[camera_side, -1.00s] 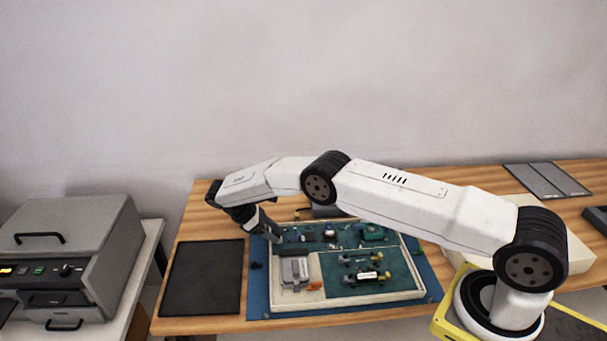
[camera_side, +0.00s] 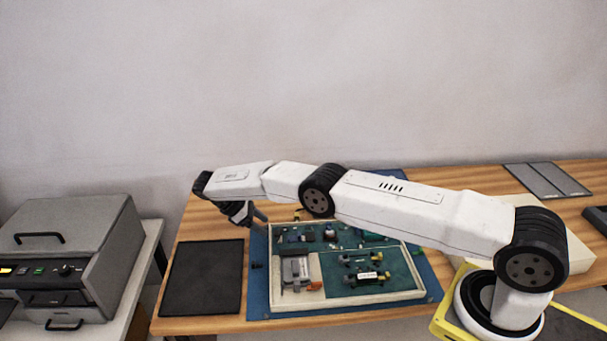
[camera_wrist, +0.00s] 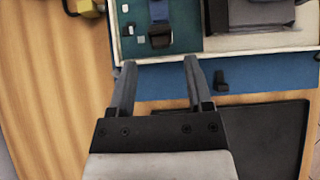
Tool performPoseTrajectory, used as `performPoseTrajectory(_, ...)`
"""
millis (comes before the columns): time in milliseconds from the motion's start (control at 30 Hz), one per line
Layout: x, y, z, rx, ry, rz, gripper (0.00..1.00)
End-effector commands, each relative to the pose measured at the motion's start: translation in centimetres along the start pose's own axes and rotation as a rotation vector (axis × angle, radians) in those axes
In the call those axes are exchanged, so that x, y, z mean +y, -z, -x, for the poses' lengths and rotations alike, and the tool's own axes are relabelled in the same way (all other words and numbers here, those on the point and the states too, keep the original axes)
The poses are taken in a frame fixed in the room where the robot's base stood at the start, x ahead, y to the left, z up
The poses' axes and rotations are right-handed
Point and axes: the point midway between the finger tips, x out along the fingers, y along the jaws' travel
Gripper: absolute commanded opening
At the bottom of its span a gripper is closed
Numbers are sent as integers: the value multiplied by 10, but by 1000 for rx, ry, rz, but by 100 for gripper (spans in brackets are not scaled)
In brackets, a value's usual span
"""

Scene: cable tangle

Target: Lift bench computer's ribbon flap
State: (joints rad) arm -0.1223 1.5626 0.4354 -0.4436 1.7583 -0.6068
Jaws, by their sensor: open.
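The bench computer is an open cream tray (camera_side: 348,301) with green boards and parts, lying on a blue mat (camera_side: 258,292). In the side view my gripper (camera_side: 262,218) hangs above the tray's back left corner, partly hidden by my wrist.
A black flat pad (camera_side: 203,278) lies left of the mat. A small black piece (camera_side: 257,265) lies on the mat beside the tray. A grey box machine (camera_side: 70,250) stands on a separate table at left. Yellow parts (camera_wrist: 84,8) show at the wrist view's top left.

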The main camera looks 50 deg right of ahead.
Motion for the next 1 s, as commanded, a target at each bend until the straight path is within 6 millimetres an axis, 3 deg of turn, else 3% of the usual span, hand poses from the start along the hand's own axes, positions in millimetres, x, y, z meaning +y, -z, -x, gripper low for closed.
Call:
performPoseTrajectory(367, -1, -1, 14, 0, 0, 0, 65)
performPoseTrajectory(1000, -1, -38, 53, 1, 0, -1, 65)
